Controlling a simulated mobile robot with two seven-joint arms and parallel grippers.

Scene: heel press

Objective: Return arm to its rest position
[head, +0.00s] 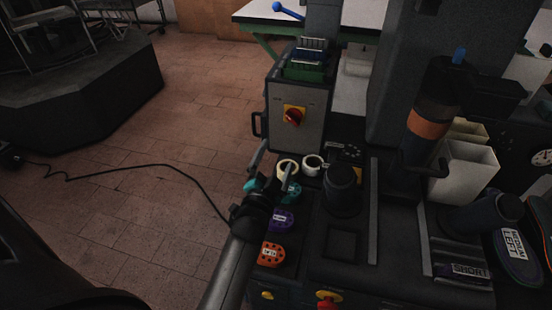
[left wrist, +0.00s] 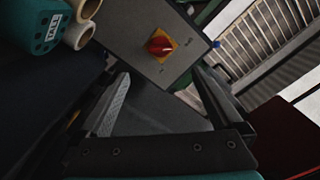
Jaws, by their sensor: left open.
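My left gripper (head: 273,170) is in the middle of the head view, over the left edge of the press bench. Its two fingers are apart and nothing is between them. In the left wrist view the open fingers (left wrist: 163,82) point toward a grey panel with a red knob on a yellow plate (left wrist: 160,46). The same red knob (head: 293,117) shows beyond the gripper in the head view. A teal labelled piece (head: 291,191) lies partly behind the gripper; a teal labelled piece also shows in the left wrist view (left wrist: 48,32). My right gripper is not in view.
A purple piece (head: 280,220) and an orange piece (head: 271,254) lie beside my forearm. Two pale rolls (head: 312,165) stand near the fingers. The dark press column (head: 427,120) and white bins (head: 466,172) are to the right. Tiled floor (head: 150,200) is open at left, with a black cable.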

